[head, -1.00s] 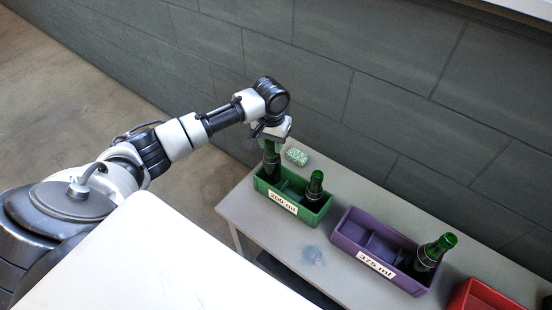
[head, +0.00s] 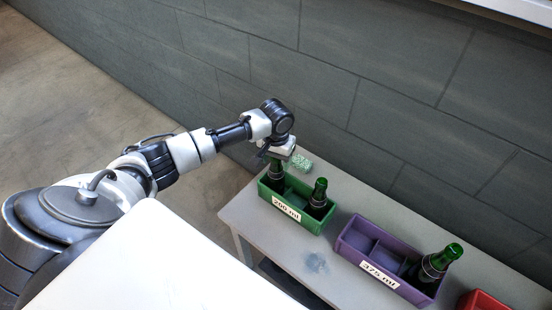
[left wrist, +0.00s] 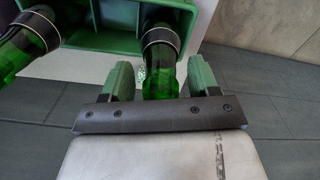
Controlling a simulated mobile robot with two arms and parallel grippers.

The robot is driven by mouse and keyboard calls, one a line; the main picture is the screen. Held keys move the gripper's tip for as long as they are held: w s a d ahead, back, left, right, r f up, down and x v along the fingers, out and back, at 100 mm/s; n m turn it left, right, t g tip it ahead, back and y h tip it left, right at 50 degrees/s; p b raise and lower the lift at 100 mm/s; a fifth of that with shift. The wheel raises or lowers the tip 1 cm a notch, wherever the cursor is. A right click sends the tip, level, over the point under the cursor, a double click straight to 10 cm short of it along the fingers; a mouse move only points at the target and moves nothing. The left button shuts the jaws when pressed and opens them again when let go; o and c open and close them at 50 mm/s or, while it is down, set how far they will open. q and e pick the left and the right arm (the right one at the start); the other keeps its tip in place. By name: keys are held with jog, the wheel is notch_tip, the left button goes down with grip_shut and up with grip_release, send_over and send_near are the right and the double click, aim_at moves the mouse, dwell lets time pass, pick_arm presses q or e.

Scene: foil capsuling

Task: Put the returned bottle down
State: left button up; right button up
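A green bottle (head: 275,172) with a dark lower part stands in the left compartment of the green crate (head: 307,221) labelled 200 ml. My left gripper (head: 274,160) is above that compartment, around the bottle's neck. In the left wrist view the bottle (left wrist: 160,82) is between the two green fingers of my left gripper (left wrist: 161,80), with a gap on each side, so the gripper looks open. The bottle's base is hidden in the crate. My right gripper is not in view.
A second green bottle (head: 318,192) stands in the green crate's right part. A purple crate (head: 352,248) labelled 375 ml holds a larger bottle (head: 434,263). A red crate (head: 480,301) is at the lower right. A speckled green block (head: 301,162) lies behind the green crate.

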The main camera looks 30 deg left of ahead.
pick_arm(q)
notch_tip(320, 180, up, 11)
jog(key=shift+r+p, duration=0.1)
jog(key=shift+p, duration=0.4)
jog(key=shift+r, duration=0.6)
jog(key=shift+f, duration=0.1)
